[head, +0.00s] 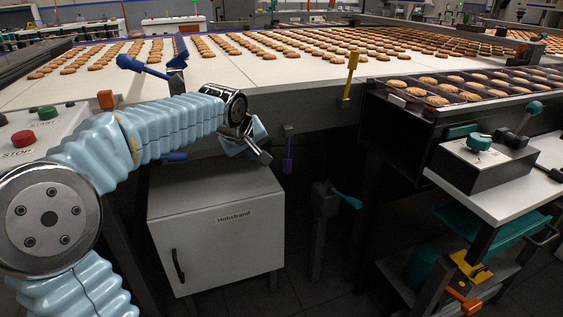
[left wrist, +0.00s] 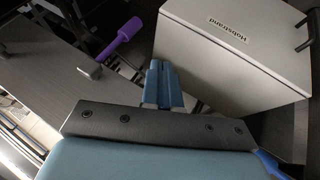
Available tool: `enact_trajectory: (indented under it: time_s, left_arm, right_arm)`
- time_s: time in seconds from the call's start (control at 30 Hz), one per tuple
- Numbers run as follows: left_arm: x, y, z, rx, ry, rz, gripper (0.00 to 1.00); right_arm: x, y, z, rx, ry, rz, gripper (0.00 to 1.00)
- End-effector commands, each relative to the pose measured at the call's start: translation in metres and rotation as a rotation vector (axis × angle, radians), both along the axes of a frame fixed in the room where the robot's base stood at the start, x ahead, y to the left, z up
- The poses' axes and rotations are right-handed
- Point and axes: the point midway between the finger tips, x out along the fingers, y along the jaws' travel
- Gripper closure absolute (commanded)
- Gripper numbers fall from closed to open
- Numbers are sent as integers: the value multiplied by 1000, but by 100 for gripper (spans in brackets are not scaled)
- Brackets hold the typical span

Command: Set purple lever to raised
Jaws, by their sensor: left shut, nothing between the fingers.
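The purple lever (head: 287,164) hangs from a dark mount (head: 288,130) below the conveyor's front edge, its handle pointing down. In the left wrist view the purple lever (left wrist: 122,38) shows up and to the left of my fingers, with a gap between. My left gripper (head: 266,157) is just left of the lever in the head view, above the grey cabinet. Its blue fingers (left wrist: 162,84) are together and empty. My right gripper is not in view.
The conveyor (head: 270,72) with rows of biscuits runs behind. A yellow lever (head: 350,75), a teal lever (head: 347,199) and blue levers (head: 145,68) are nearby. A white bench (head: 505,200) stands at right.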

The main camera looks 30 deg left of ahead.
Motion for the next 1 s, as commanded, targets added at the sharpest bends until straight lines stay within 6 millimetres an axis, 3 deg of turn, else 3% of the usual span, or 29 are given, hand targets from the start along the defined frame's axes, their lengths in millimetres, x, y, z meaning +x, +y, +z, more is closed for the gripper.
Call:
enact_trajectory:
  time_s: [0.27,0.73,1.0]
  left_arm:
    - [7,0,-10,0,4,-2,100]
    - [62,10,-84,0,5,-2,100]
    - [91,-8,-81,-1,1,-4,100]
  right_arm:
    - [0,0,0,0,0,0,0]
    - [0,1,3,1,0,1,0]
    - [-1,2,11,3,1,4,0]
